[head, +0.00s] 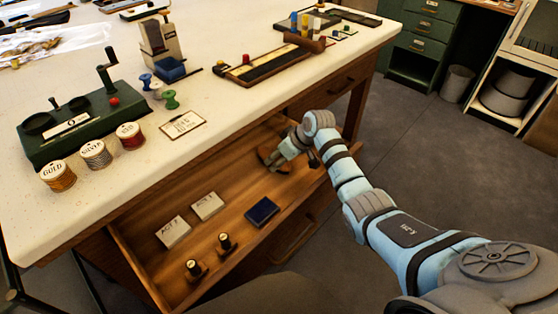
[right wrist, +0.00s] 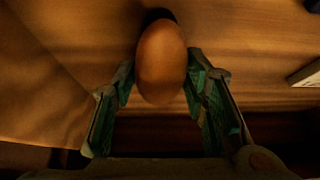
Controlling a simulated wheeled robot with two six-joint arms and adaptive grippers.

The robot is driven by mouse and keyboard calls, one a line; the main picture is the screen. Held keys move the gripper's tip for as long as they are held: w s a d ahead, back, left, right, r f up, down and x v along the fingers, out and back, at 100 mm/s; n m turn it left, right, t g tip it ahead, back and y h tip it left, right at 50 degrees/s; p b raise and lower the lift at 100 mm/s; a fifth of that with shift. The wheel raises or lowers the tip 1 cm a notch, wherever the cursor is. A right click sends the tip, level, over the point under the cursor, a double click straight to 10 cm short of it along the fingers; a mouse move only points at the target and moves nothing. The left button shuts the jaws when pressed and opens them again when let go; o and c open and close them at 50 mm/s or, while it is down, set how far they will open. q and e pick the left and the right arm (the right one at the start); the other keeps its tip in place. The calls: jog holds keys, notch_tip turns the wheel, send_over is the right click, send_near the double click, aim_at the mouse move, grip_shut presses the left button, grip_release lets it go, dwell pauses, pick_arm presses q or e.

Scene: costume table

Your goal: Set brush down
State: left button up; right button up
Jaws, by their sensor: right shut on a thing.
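My right gripper (head: 275,160) is at the far right end of the open wooden drawer (head: 150,262), low inside it. In the right wrist view the gripper (right wrist: 165,85) is shut on the brush (right wrist: 162,62), which shows as a smooth brown oval of wood between the two fingers. A dark part shows beyond its far end. The wooden drawer surface lies behind the brush. I cannot tell whether the brush touches the drawer floor. In the head view the brush is small and partly hidden by the gripper. My left gripper is not in view.
The drawer also holds two pale boxes (head: 208,206), a dark blue box (head: 262,212) and two small dark stamps (head: 193,268). The white tabletop (head: 225,110) overhangs the drawer's back, with thread spools (head: 95,153) near its edge. Bare drawer floor lies between the gripper and boxes.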

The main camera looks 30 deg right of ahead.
jog(key=shift+r, duration=0.1)
jog(key=o, duration=1)
jog(key=shift+s+r, duration=0.1)
jog(key=shift+r, duration=0.1)
jog(key=p+v, duration=0.4)
jog(key=v, duration=0.7)
jog(key=shift+s+r, duration=0.25)
jog(key=shift+d, duration=0.1)
